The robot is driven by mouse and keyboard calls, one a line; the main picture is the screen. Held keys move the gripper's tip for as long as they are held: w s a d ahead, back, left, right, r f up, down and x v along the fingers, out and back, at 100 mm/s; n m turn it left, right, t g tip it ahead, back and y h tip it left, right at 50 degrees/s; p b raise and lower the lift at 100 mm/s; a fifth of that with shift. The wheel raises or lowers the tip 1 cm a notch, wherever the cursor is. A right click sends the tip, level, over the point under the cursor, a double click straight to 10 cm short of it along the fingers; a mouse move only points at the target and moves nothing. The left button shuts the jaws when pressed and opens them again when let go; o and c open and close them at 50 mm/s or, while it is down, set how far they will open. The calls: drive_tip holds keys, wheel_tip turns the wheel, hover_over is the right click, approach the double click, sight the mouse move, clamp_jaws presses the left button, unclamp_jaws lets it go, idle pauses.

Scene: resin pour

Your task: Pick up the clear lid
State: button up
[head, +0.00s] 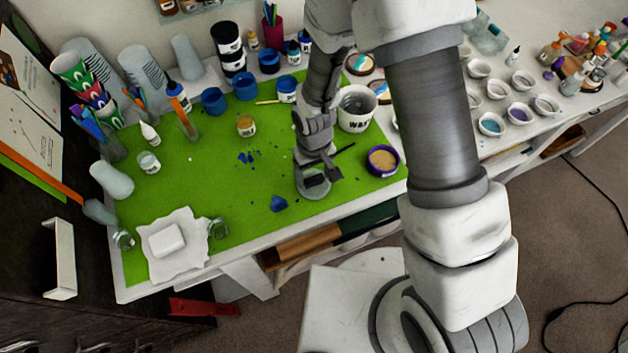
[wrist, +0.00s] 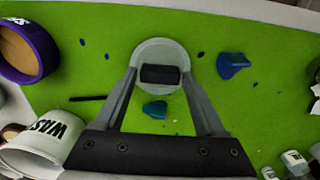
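The clear lid (wrist: 160,50) is a pale, see-through round disc over the green mat, directly beyond my fingertips in the wrist view. In the head view its rim (head: 314,191) shows below my gripper (head: 322,172), partly covered by it. In the wrist view my gripper (wrist: 160,75) has its two grey fingers slanting inward, with a dark block between their tips, overlapping the lid's near part. I cannot tell whether the block is finger pads or part of the lid, nor whether the fingers touch the lid.
A white tub (head: 356,108) marked "WAS..." and a purple-rimmed round container (head: 383,161) stand to the right of my gripper. Blue pieces (head: 279,204) lie on the green mat (head: 215,185). Cups and bottles line the back. The mat's front middle is mostly clear.

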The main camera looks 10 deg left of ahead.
drive_tip(key=c, duration=0.9)
drive_tip(key=shift+c, duration=0.2)
drive_tip(key=shift+r, duration=0.1)
